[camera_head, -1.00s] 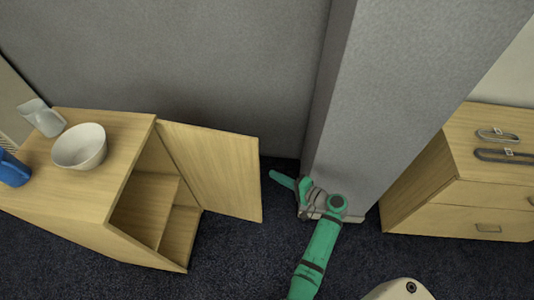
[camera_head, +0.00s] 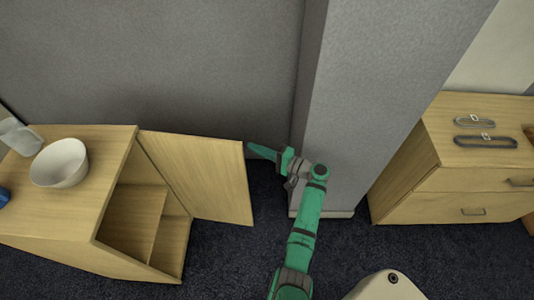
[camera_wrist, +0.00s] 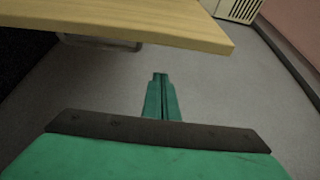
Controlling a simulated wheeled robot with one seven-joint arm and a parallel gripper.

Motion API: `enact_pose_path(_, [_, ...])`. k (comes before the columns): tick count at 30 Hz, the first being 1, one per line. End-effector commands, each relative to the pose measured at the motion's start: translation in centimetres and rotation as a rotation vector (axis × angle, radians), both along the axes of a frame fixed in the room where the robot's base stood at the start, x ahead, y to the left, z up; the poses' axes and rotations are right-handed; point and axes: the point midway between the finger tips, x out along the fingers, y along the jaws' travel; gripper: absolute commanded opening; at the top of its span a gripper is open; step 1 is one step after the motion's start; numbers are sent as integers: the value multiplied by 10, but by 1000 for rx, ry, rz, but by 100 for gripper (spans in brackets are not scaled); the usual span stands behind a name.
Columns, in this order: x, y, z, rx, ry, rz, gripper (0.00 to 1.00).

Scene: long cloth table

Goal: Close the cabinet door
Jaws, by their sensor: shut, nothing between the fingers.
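The wooden cabinet (camera_head: 115,150) stands at the left, and its door (camera_head: 205,180) is swung wide open to the right. In the wrist view the door (camera_wrist: 150,18) crosses the upper left, with a metal handle (camera_wrist: 100,43) partly hidden below its edge. My gripper (camera_head: 249,149) is just right of the door's free edge, near its upper corner; the head view does not show whether they touch. In the wrist view its fingers (camera_wrist: 160,78) are together and empty, with a visible gap to the door's corner.
A grey pillar (camera_head: 345,110) stands close behind and right of my arm. A white bowl (camera_head: 60,163) and a cup-like item (camera_head: 18,137) are on the cabinet top. A drawer unit (camera_head: 455,170) stands at the right. Dark carpet (camera_head: 225,255) lies open in front.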

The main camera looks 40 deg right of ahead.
Motion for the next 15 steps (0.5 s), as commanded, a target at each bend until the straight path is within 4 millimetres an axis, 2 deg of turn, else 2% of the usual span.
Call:
enact_pose_path(1, [9, 5, 0, 0, 0, 2, 0])
enact_pose_path(6, [-12, 19, -1, 0, 0, -1, 0])
enact_pose_path(15, [-22, 32, 0, -1, 0, 2, 0])
